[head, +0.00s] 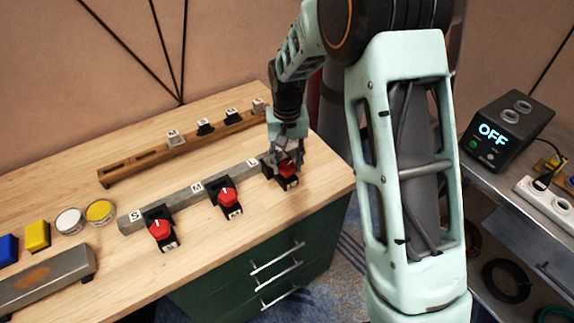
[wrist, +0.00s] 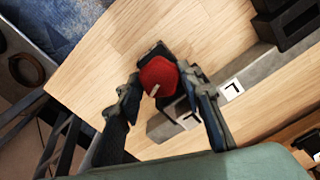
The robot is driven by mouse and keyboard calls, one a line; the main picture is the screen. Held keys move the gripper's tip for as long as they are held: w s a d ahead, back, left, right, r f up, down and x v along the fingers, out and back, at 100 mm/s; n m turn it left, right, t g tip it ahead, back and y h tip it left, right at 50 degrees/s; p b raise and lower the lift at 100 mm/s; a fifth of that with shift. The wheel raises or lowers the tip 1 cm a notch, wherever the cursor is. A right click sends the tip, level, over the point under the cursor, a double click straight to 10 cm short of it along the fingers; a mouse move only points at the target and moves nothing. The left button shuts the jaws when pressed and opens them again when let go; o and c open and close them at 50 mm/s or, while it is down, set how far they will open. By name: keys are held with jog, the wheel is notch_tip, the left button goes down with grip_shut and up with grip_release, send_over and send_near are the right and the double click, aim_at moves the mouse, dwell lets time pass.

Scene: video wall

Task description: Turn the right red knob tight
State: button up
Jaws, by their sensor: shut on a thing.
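The right red knob (head: 287,168) sits on a black mount at the right end of the grey rail (head: 180,202), beside the label L. In the wrist view the red knob (wrist: 158,76) has a white mark on its lower left side. My gripper (head: 284,160) comes down over it, one finger on each side, and is shut on the knob. The fingers also show in the wrist view (wrist: 162,85). In the head view they partly hide the knob. The middle red knob (head: 227,195) and the left red knob (head: 161,229) stand free on the rail, by labels M and S.
A wooden rack (head: 185,145) with several small labelled blocks lies behind the rail. Yellow and white round lids (head: 70,221), a yellow block (head: 38,235) and a grey metal bar (head: 45,282) are at the left. A black box reading OFF (head: 505,128) stands on the right-hand bench.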

aim_at(288, 165)
jog(key=m, duration=0.5)
jog(key=shift+m+b, duration=0.3)
jog(key=shift+w, duration=0.1)
dwell(0.4)
jog(key=o, duration=1.1)
notch_tip(288, 165, up, 12)
jog(key=shift+r, duration=0.1)
jog(key=shift+d, duration=0.1)
